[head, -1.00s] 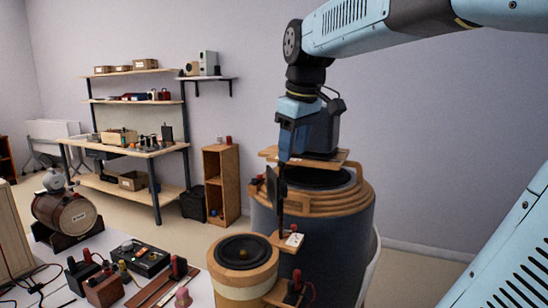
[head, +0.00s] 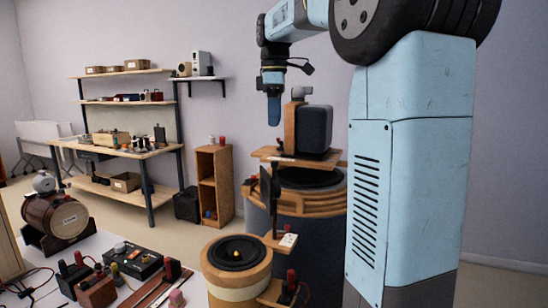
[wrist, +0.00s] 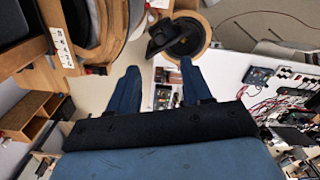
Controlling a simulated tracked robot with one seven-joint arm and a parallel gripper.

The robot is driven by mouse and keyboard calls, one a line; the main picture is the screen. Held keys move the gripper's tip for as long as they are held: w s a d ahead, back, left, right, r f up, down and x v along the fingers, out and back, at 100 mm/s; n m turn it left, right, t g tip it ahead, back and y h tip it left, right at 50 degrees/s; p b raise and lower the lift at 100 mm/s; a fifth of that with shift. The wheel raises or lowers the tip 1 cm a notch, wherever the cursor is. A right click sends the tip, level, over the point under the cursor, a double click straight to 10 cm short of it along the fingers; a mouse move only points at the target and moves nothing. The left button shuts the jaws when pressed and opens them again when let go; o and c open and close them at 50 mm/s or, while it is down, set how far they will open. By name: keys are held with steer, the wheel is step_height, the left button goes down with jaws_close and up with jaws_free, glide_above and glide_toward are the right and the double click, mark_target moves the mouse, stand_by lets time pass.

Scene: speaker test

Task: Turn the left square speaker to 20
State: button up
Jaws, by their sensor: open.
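A dark square box, seemingly a speaker (head: 316,129), stands with a wooden side panel (head: 290,128) on a wooden board (head: 275,154) above a large drum-shaped speaker. A small grey knob-like part (head: 298,92) sits on top of the panel. I cannot tell whether this is the left square speaker, and no dial reading is legible. My gripper (head: 273,120) points down just left of the panel, seemingly apart from it. In the wrist view my gripper (wrist: 160,80) has its two blue fingers spread with nothing held between them.
A round speaker (head: 237,252) stands in front of the drum (head: 258,222). A white plate (head: 288,240) sits on a small wooden ledge. The near table holds a barrel (head: 56,216) and a black control box (head: 133,260). Pale speakers (head: 202,63) stand on a wall shelf. Floor shows between.

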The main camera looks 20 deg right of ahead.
mark_target(275, 161)
step_height(275, 161, down, 12)
steer(key=shift+r, duration=0.25)
steer(key=shift+c, duration=0.5)
jaws_close()
